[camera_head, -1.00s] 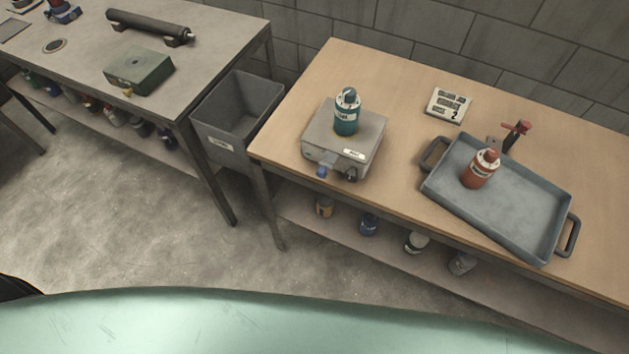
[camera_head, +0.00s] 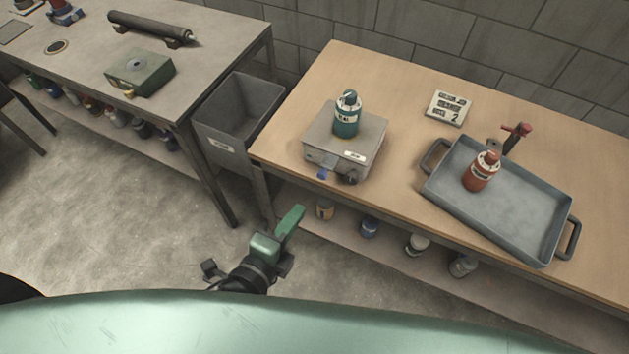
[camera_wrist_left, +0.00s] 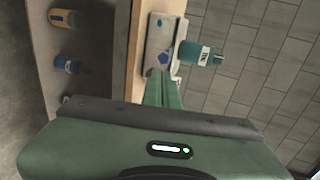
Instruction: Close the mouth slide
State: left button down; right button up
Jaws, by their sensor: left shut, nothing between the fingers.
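A grey box (camera_head: 325,148) with a white label sits at the front left of the wooden table. A blue piece (camera_head: 323,173) and a dark round knob (camera_head: 350,177) stick out of its front face; I cannot tell whether either is the mouth slide. A teal bottle (camera_head: 347,118) stands upright on the box. My left gripper (camera_head: 297,213) is shut and empty, below and in front of the table's edge, apart from the box. In the left wrist view its green fingers (camera_wrist_left: 162,88) point toward the box (camera_wrist_left: 158,38) and blue piece (camera_wrist_left: 163,58). My right gripper is not in view.
A grey tray (camera_head: 530,205) with a red bottle (camera_head: 481,171) stands to the right on the table (camera_head: 400,120). A grey bin (camera_head: 238,108) stands between the two tables. Several jars (camera_head: 369,227) sit on the shelf below. A number card (camera_head: 448,107) lies behind.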

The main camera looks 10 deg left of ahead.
aim_at(321, 174)
pick_arm(q)
jog(key=x, duration=0.3)
jog(key=p+x, duration=0.1)
jog(key=x, duration=0.2)
jog(key=r+p+x, duration=0.1)
jog(key=x, duration=0.2)
jog(key=shift+w+d, duration=0.15)
jog(key=shift+w, duration=0.2)
jog(key=w, duration=0.1)
jog(key=w+d, duration=0.1)
jog(key=w, duration=0.1)
jog(key=shift+w+p, duration=0.2)
jog(key=shift+p, duration=0.2)
jog(key=shift+s+r, duration=0.1)
jog(key=shift+r, duration=0.05)
jog(key=shift+a, duration=0.1)
